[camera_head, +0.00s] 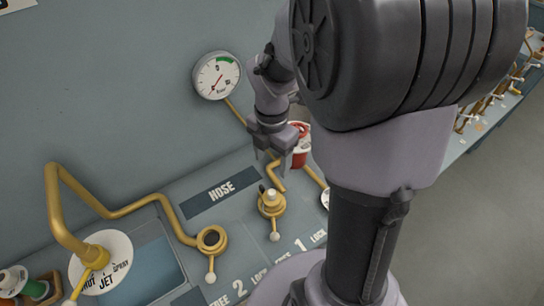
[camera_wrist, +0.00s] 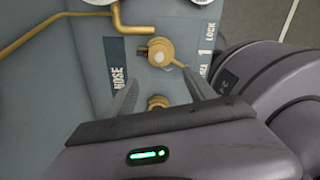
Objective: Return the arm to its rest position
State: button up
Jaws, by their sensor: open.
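My arm rises through the right half of the head view, its large dark joint filling the top. My gripper (camera_head: 272,157) hangs beyond it, above the panel and near the brass fitting with a pale tip (camera_head: 271,203). In the wrist view, my gripper (camera_wrist: 161,74) has its two fingers spread apart, with nothing held between them. A brass fitting (camera_wrist: 163,52) shows beyond the fingertips, and another brass piece (camera_wrist: 157,102) shows between the fingers, partly hidden by my gripper's body.
The grey panel carries a HOSE label (camera_head: 221,191), a round gauge (camera_head: 217,76) and a brass ring fitting (camera_head: 211,239). A bent brass pipe (camera_head: 57,208) stands at left. A red-and-white piece (camera_head: 300,146) is close behind my gripper. Open floor (camera_head: 490,210) lies at right.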

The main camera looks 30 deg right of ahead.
dwell(0.3)
jog(key=s+a+r+m+t+y+b, duration=0.1)
jog(key=s+a+r+m+t+b, duration=0.1)
jog(key=a+m, duration=0.5)
jog(key=s+a+r+m+t+y+b, duration=0.1)
jog(key=s+a+m+b, duration=0.6)
jog(key=m, duration=1.1)
jog(key=s+r+t, duration=0.1)
jog(key=s+t, duration=0.1)
jog(key=shift+a+m+t, duration=0.25)
jog(key=shift+m+t, duration=0.15)
